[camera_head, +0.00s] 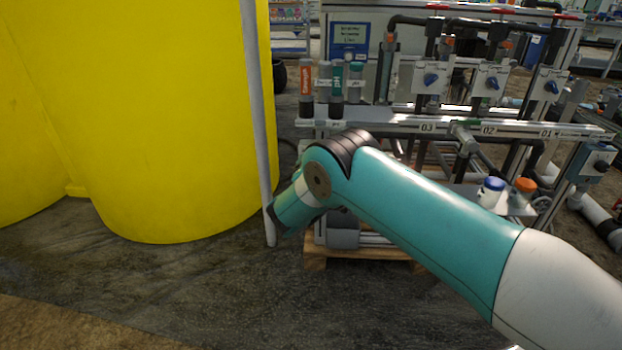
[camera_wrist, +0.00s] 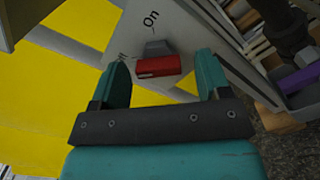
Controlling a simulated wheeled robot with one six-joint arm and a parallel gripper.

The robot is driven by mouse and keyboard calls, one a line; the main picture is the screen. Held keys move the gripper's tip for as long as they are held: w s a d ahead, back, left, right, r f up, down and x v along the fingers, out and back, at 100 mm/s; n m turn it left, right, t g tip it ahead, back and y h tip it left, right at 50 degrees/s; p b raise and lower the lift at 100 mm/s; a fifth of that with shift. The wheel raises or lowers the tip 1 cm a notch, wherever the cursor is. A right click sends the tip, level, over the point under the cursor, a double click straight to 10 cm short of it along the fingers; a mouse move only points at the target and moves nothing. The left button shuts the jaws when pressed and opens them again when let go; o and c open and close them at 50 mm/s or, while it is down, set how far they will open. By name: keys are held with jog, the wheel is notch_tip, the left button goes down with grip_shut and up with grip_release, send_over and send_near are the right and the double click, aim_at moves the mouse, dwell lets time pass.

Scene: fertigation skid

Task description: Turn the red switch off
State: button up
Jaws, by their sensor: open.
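The red switch (camera_wrist: 158,66) shows in the wrist view on a grey panel (camera_wrist: 185,30), with a grey block just above its red part. The word "On" is printed above it, and a second label at its left is too small and partly covered to read. My gripper (camera_wrist: 163,63) is open, with one teal finger at each side of the switch in the picture. I see no contact, and the gap in depth is hard to tell. In the head view the switch is not visible, and my arm hides the gripper's fingers.
A large yellow tank (camera_head: 180,120) and a grey upright pole (camera_head: 258,110) stand left of my arm. The skid's rail (camera_head: 400,122) with valves and blue-knobbed boxes is behind it. Two capped bottles (camera_head: 490,193) (camera_head: 522,192) stand at right. Floor in front is clear.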

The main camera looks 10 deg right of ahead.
jog(key=b+v, duration=1.5)
jog(key=v, duration=0.2)
jog(key=shift+r, duration=0.1)
